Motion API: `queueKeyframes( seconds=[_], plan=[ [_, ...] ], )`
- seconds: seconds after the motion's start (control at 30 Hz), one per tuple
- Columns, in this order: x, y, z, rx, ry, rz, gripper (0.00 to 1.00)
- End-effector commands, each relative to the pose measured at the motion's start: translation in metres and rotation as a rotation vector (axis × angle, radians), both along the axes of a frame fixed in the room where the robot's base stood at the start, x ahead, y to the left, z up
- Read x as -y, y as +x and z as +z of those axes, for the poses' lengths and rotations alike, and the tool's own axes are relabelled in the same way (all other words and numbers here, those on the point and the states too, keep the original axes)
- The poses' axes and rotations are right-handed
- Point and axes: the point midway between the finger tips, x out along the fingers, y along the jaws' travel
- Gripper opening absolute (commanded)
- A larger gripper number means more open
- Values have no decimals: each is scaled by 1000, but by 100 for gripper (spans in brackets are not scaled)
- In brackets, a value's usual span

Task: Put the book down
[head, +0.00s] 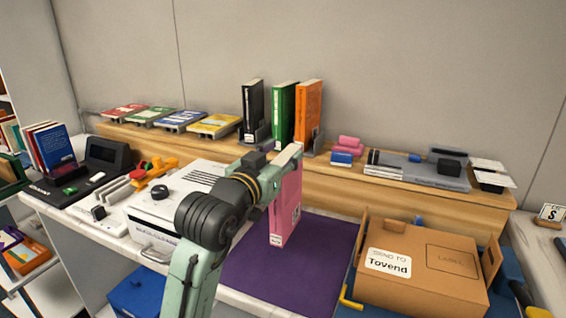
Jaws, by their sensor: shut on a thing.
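A pink book (286,211) hangs upright above the purple mat (320,250). My gripper (288,158) is shut on the pink book at its top edge. My arm comes up from the bottom of the picture and hides the mat's left part. Whether the book's lower edge touches the mat, I cannot tell.
A cardboard box (425,265) marked "Tovend" stands right of the mat. A white machine (165,205) stands to the left. Behind, a wooden shelf (400,190) holds black, green (284,112) and orange (308,112) upright books. The mat's right part is clear.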

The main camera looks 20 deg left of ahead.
Motion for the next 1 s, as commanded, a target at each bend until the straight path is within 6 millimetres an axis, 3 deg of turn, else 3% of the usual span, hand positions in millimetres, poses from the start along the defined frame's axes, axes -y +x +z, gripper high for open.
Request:
queueKeyframes(
  seconds=[0.2, 0.5, 0.9, 0.93, 1.0],
  plan=[
    [-4, 18, -2, 2, 1, 1, 0],
    [-4, 18, -35, 2, 1, 1, 0],
    [-4, 18, -42, 3, 1, 0, 0],
    [-4, 18, -41, 1, 1, 0, 44],
    [-4, 18, -40, 1, 1, 0, 49]
  ],
)
